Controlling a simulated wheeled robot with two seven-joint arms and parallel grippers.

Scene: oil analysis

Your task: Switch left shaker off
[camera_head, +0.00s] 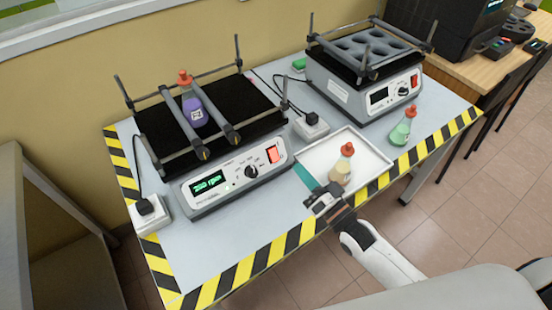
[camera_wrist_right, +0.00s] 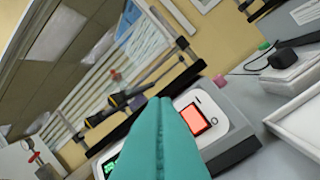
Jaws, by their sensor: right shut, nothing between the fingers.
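The left shaker (camera_head: 235,179) stands on the table with a lit green display (camera_head: 208,183) reading about 250 rpm. Its red switch (camera_head: 275,155) is at the right end of the front panel and looks lit. A flask with purple liquid (camera_head: 193,112) is clamped between bars on its black platform. In the right wrist view the lit red switch (camera_wrist_right: 194,118) lies just beyond the teal fingers. My right gripper (camera_head: 306,177) is shut and empty, to the lower right of the switch and apart from it in the head view. My left gripper is not in view.
A white tray (camera_head: 376,160) holds a flask with yellowish liquid (camera_head: 341,166), close to my right gripper. A green flask (camera_head: 400,132) stands to the right. The right shaker (camera_head: 352,98) has a dark display. A power socket (camera_head: 311,126) sits between the shakers.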

